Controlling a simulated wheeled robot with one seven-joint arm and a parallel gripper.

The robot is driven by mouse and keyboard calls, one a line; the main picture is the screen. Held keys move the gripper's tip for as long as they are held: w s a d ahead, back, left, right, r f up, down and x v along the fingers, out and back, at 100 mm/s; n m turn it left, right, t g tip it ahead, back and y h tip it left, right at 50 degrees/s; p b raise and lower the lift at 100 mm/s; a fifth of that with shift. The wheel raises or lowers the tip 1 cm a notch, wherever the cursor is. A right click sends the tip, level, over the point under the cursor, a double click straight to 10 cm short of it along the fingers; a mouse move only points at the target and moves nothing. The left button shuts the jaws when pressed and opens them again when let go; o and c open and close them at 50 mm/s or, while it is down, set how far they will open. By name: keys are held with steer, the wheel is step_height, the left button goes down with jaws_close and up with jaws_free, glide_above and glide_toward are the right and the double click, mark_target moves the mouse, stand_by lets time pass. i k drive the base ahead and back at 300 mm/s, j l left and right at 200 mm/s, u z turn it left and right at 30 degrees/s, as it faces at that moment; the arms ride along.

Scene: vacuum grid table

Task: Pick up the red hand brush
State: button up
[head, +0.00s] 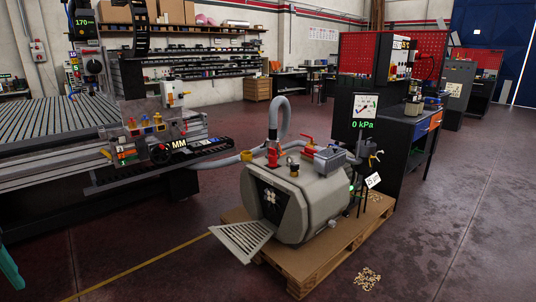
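I cannot make out a red hand brush anywhere in the head view. The red parts that show on the vacuum pump (320,215) look like a valve fitting (272,158) and a handle (308,141), not a brush. Small items on the machine's side shelf (205,150) at left are too small to tell apart. My gripper is not in the head view, so its state does not show.
The pump sits on a wooden pallet (325,268), with a slatted panel (240,238) sticking out front left. A pile of chips (367,278) lies on the floor. A slatted machine table (60,120) fills the left. A workbench (408,150) stands behind. Floor at right is open.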

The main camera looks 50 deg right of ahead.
mark_target(307, 154)
steer(key=l+u, duration=0.15)
steer(key=l, duration=0.5)
steer(key=k+l+u, duration=0.15)
steer(key=l, duration=0.5)
steer(key=l+u, duration=0.1)
steer(key=l, duration=0.5)
steer(key=k+l, duration=0.1)
steer(key=l, duration=0.5)
steer(key=k+l, duration=0.1)
steer(key=l, duration=0.5)
steer(key=k+l, duration=0.1)
steer(key=l, duration=0.5)
steer(key=k+l, duration=0.1)
steer(key=l, duration=1.05)
steer(key=k+l, duration=0.15)
steer(key=l, duration=0.45)
